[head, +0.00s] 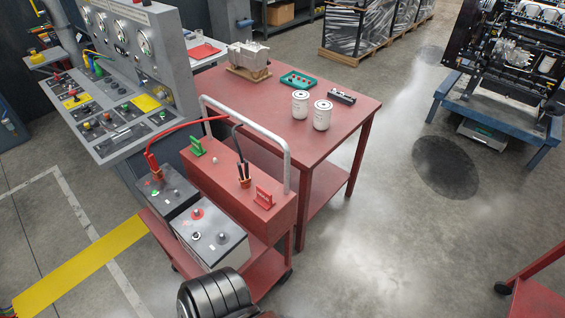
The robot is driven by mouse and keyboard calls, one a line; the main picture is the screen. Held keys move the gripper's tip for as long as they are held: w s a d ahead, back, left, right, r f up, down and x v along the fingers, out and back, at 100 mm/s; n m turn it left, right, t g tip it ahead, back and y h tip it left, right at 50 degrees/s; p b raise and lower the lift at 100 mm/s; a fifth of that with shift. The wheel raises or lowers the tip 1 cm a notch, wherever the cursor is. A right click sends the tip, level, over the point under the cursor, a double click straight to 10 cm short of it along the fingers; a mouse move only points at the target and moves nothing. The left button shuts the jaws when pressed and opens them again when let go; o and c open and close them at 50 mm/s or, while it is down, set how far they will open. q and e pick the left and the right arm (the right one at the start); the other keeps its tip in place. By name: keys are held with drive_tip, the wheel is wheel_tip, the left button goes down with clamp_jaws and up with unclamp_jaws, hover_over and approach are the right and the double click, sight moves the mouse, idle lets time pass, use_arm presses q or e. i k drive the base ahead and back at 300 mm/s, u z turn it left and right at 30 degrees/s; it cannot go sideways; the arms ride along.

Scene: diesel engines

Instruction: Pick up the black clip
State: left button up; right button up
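The black clip (242,170) stands upright on top of the red box (230,185) of the cart, under the grey handle bar. Its two dark handles point up and a black cable (236,138) arches from it. Its lower end is orange-brown; its jaws are too small to make out. A red cable (185,125) runs from near the handle bar to a red clip (152,164) at the dark battery (172,192) on the left.
A battery with a dark top (210,236) sits in front of the box. Green (197,147) and red (263,198) upright pieces flank the clip. The handle bar (248,117) rises behind it.

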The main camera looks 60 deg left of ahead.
sight(242, 179)
drive_tip(key=i, duration=1.55)
drive_tip(key=u, duration=4.1)
drive_tip(key=i, duration=1)
drive_tip(key=u, duration=0.15)
